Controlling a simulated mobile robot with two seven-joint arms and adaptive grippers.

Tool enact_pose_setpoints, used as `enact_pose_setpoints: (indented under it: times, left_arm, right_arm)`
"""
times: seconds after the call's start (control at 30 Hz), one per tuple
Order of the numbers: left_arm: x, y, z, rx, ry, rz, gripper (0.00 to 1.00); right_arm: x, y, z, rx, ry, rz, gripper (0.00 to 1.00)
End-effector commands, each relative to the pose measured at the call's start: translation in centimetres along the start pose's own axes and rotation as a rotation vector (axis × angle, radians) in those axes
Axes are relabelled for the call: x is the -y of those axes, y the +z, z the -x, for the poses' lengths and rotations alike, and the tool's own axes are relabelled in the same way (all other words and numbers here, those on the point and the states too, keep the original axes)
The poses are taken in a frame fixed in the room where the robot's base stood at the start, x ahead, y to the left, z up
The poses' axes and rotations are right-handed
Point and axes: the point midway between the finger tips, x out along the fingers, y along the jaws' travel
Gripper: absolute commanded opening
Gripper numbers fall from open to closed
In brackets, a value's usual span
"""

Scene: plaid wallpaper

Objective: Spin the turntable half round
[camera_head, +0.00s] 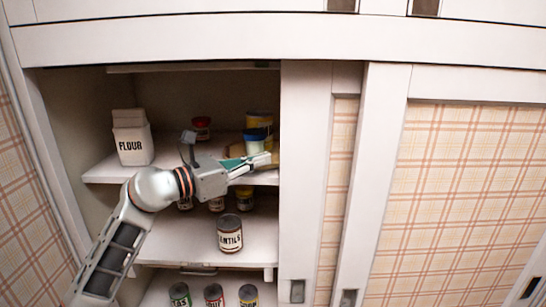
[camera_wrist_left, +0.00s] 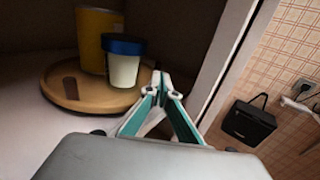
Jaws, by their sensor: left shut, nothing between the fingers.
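The turntable is a round wooden disc with a raised rim on the upper cupboard shelf. It shows best in the left wrist view (camera_wrist_left: 62,98), with a short dark peg-like mark on its left part. A yellow can (camera_wrist_left: 92,38) and a white jar with a blue lid (camera_wrist_left: 124,68) stand on it. In the head view the turntable is mostly hidden behind my gripper and the blue-lidded jar (camera_head: 254,144). My left gripper (camera_wrist_left: 160,80) is shut and empty, its tips close to the turntable's right edge; I cannot tell if they touch. The left gripper also shows in the head view (camera_head: 266,158). My right gripper is not in view.
A flour box (camera_head: 131,146) and a red-lidded jar (camera_head: 202,125) stand on the same shelf. A lentils jar (camera_head: 230,235) and other jars stand below. The cupboard's upright panel (camera_head: 303,180) closes off the right side. A black box (camera_wrist_left: 249,122) shows outside.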

Motion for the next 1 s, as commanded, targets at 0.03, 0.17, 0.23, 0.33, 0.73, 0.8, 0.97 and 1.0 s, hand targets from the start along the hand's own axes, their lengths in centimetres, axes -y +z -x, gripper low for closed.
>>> enact_pose_setpoints:
  times: [0.03, 0.17, 0.23, 0.33, 0.73, 0.8, 0.97, 1.0]
  left_arm:
    - [-0.1, -0.2, 1.2, -0.003, 0.002, -0.002, 0.00]
    - [0.0, -0.2, 3.7, -0.003, 0.001, -0.002, 0.00]
    - [0.0, -0.1, 4.8, -0.002, 0.001, -0.001, 0.00]
    - [0.0, -0.1, 6.0, -0.001, 0.001, 0.001, 0.00]
    - [2.5, -3.3, 7.8, 0.119, -0.060, 0.302, 0.00]
    - [3.2, -4.8, 8.6, 0.186, -0.076, 0.471, 0.00]
    - [3.4, -9.1, 11.5, 0.358, -0.062, 0.916, 0.00]
    - [3.1, -10.4, 12.3, 0.401, -0.047, 1.030, 0.00]
  right_arm:
    - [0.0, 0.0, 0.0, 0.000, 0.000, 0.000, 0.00]
    - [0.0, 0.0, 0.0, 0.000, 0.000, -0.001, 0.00]
    - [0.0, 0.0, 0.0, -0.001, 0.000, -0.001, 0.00]
    - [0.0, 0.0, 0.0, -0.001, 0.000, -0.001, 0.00]
    - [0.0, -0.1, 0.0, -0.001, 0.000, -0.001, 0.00]
    - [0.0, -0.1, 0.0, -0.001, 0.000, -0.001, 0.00]
    - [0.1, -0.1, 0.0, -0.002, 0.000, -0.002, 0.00]
    - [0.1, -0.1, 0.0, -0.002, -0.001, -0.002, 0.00]
